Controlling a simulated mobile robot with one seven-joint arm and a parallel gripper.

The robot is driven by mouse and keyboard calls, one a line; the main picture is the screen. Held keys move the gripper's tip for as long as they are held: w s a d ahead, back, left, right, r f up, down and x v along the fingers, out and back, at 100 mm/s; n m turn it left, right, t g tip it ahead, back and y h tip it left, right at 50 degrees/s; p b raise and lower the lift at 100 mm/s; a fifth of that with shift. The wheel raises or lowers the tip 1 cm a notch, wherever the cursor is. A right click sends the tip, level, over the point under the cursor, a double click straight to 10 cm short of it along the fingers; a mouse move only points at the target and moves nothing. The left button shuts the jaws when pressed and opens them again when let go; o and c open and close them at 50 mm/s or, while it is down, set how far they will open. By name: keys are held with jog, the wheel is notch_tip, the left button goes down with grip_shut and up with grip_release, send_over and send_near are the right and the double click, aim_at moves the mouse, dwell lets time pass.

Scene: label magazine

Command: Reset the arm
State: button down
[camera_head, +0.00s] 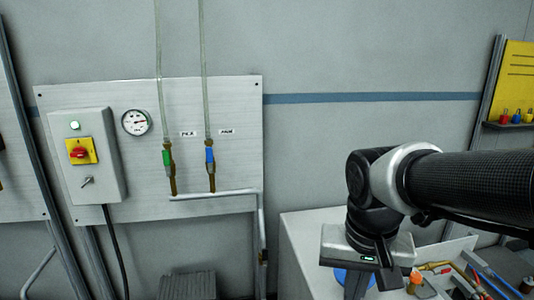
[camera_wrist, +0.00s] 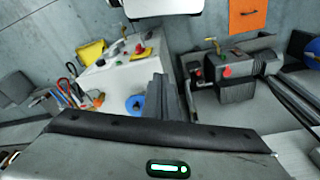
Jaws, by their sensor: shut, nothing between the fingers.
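My arm reaches in from the right in the camera_head view, with its wrist bent downward. My gripper (camera_head: 356,292) hangs from it, pointing down over the white cabinet (camera_head: 296,240) at the lower right. In the camera_wrist view the gripper fingers (camera_wrist: 166,85) are together with nothing between them. A blue round thing (camera_head: 343,275) lies behind the fingers on the cabinet. It also shows in the camera_wrist view (camera_wrist: 135,104), left of the fingers.
A grey wall panel (camera_head: 235,120) carries a switch box (camera_head: 110,150), a gauge (camera_head: 136,122) and two hoses with green and blue valves. Tools (camera_head: 470,280) lie at the lower right. The camera_wrist view shows a motor-like machine (camera_wrist: 236,88) and an orange sheet (camera_wrist: 248,14).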

jog(key=s+r+n+t+p, duration=0.1)
jog(key=s+r+p, duration=0.1)
jog(key=r+p, duration=0.8)
jog(key=s+r+n+t+p, duration=0.1)
jog(key=s+r+t+p, duration=0.1)
jog(key=r+p, duration=0.9)
notch_tip(320, 180, up, 4)
jog(key=shift+s+a+r+n+t, duration=0.25)
jog(key=shift+s+a+n+t, duration=0.05)
jog(key=shift+a, duration=0.1)
